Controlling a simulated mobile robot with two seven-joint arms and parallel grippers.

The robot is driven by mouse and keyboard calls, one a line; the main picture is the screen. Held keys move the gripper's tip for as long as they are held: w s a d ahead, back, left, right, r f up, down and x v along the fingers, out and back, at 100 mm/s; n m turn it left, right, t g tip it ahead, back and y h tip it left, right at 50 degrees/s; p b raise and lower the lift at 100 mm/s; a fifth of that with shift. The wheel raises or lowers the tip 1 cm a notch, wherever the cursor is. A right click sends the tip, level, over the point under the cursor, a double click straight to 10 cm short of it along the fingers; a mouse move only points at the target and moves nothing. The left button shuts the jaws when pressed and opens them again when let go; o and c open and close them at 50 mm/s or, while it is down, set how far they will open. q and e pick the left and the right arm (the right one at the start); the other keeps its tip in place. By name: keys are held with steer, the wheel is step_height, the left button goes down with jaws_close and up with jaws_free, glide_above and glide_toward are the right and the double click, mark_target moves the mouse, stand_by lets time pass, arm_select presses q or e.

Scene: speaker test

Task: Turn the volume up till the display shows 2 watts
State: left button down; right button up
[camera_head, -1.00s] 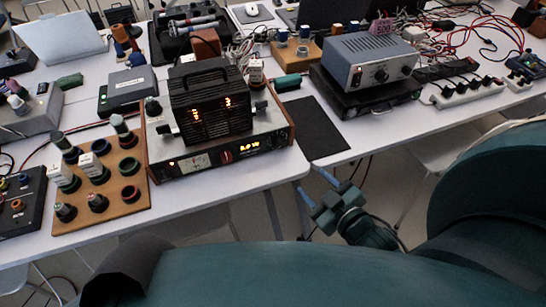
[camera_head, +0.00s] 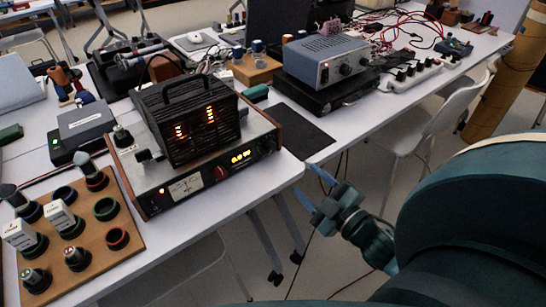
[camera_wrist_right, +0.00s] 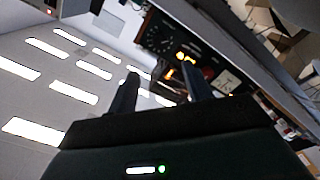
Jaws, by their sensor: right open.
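The amplifier (camera_head: 160,203) stands on the white table, with a black cage holding glowing tubes on top. Its front has a lit orange display (camera_head: 240,156), a red knob (camera_head: 221,172), a white needle meter (camera_head: 187,185) and a dark knob (camera_head: 270,145) at the right end. The display's digits are too small to read surely. My right gripper (camera_head: 313,185) is open and empty, off the table's front edge, right of the amplifier and apart from it. My left gripper is out of view.
A wooden board (camera_head: 110,262) with knobs and rings lies left of the amplifier. A black mat (camera_head: 300,127) lies to its right, then a grey metal box (camera_head: 325,60) on a black unit. A white chair (camera_head: 440,115) stands beyond the table's front edge.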

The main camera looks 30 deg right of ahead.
mark_target(272, 149)
steer(key=w, duration=0.8)
steer(key=w+a, duration=0.1)
steer(key=w, duration=0.3)
steer(key=shift+w, duration=0.3)
steer(key=shift+c, duration=0.5)
steer(key=c, duration=0.9)
